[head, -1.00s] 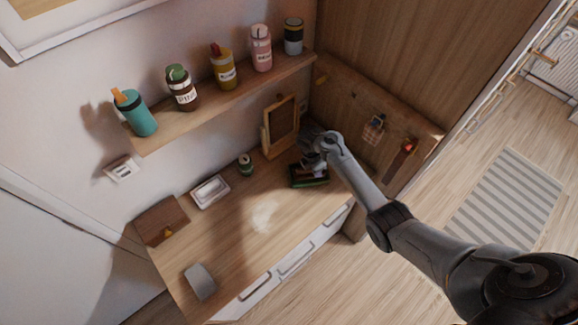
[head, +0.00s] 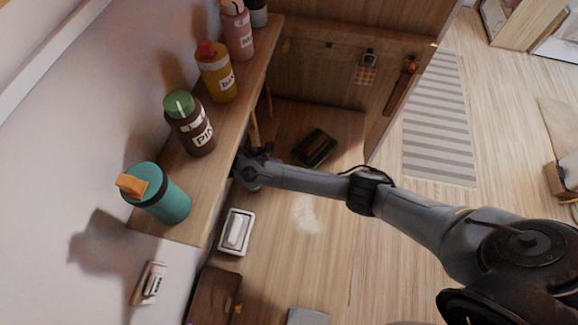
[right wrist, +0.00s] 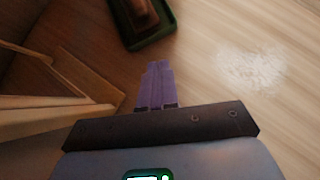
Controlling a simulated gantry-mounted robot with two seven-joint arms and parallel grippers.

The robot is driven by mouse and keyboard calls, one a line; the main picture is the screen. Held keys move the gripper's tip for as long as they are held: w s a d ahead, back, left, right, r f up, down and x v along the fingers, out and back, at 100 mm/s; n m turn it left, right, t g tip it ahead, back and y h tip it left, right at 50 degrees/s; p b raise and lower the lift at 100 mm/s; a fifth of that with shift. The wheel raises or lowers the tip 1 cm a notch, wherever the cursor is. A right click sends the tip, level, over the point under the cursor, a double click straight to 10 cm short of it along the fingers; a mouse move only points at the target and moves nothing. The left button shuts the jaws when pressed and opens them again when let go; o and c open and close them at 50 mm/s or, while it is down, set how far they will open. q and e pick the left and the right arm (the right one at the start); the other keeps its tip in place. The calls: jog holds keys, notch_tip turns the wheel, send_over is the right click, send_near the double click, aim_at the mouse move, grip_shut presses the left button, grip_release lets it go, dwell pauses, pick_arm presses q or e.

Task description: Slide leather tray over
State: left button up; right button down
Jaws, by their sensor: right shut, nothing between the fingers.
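A dark green tray (head: 325,140) with something brown in it lies on the wooden desk; I take it for the leather tray. It also shows at the top of the right wrist view (right wrist: 162,32), cut off by the edge. My right gripper (head: 246,160) is beside the shelf edge, left of the tray and apart from it. In the right wrist view its purple fingers (right wrist: 156,85) are together and empty, pointing toward the tray side with a gap between. My left gripper is not in view.
A wooden frame (right wrist: 60,102) stands close left of my right fingers. The shelf (head: 205,170) with several bottles overhangs the desk's back. The desk around a pale patch (head: 307,214) is clear.

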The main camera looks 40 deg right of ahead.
jog(key=x, duration=0.8)
jog(key=shift+w+d+f, duration=0.15)
jog(key=shift+w+d, duration=0.1)
jog(key=shift+w, duration=0.05)
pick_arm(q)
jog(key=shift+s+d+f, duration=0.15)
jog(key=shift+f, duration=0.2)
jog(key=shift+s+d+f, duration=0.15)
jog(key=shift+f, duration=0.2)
pick_arm(e)
jog(key=shift+x, duration=1)
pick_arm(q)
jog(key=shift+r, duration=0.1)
pick_arm(e)
jog(key=shift+w, duration=0.1)
